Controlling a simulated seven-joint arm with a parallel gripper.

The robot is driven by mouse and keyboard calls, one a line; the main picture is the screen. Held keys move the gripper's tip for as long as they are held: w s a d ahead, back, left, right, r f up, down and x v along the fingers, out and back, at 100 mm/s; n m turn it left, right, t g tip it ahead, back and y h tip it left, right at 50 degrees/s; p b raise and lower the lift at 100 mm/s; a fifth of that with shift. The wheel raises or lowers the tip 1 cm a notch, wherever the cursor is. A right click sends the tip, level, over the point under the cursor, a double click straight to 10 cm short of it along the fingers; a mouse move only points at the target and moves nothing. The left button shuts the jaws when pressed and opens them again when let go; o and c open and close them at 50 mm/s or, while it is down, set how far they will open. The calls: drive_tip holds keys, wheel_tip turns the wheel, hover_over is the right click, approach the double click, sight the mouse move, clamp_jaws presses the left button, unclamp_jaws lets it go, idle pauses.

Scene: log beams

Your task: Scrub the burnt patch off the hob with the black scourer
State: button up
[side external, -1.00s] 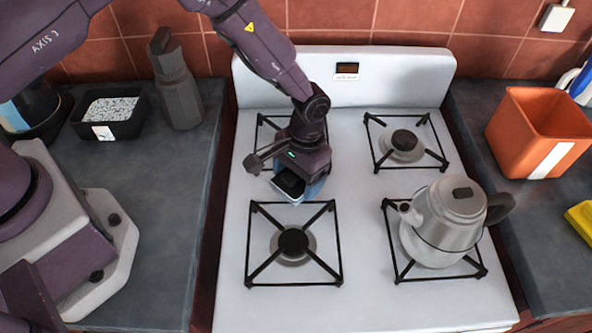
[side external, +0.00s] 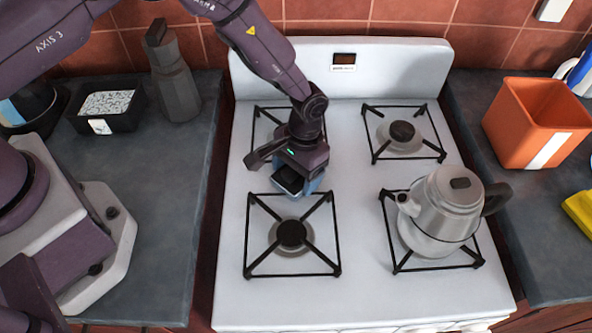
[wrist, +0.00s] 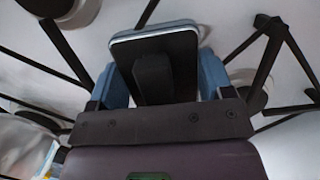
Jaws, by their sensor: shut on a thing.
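My gripper (side external: 292,184) is shut on the black scourer (side external: 287,179) and holds it low over the left side of the white hob (side external: 360,205), between the back-left and front-left burners. In the wrist view the scourer (wrist: 182,62) has a black face, a pale and blue rim and a raised dark grip, with my blue fingers on either side of it. I cannot tell whether it touches the hob. No burnt patch shows in either view; the spot under the scourer and my gripper is hidden.
Black pan grates stand at the four corners of the hob, including the front-left one (side external: 292,273). A metal kettle (side external: 447,205) sits on the front-right grate. An orange bin (side external: 530,125) stands on the right counter, a black tray (side external: 108,122) on the left. The hob's centre strip is clear.

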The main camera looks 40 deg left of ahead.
drive_tip(key=shift+f, duration=0.7)
idle(1.5)
drive_tip(key=shift+r, duration=0.15)
drive_tip(key=shift+r, duration=2.4)
drive_tip(key=shift+d+f, duration=0.55)
drive_tip(key=shift+f, duration=0.4)
drive_tip(key=shift+d+f, duration=0.5)
drive_tip(key=shift+f, duration=0.4)
drive_tip(key=shift+f, duration=0.7)
drive_tip(key=shift+r, duration=2.55)
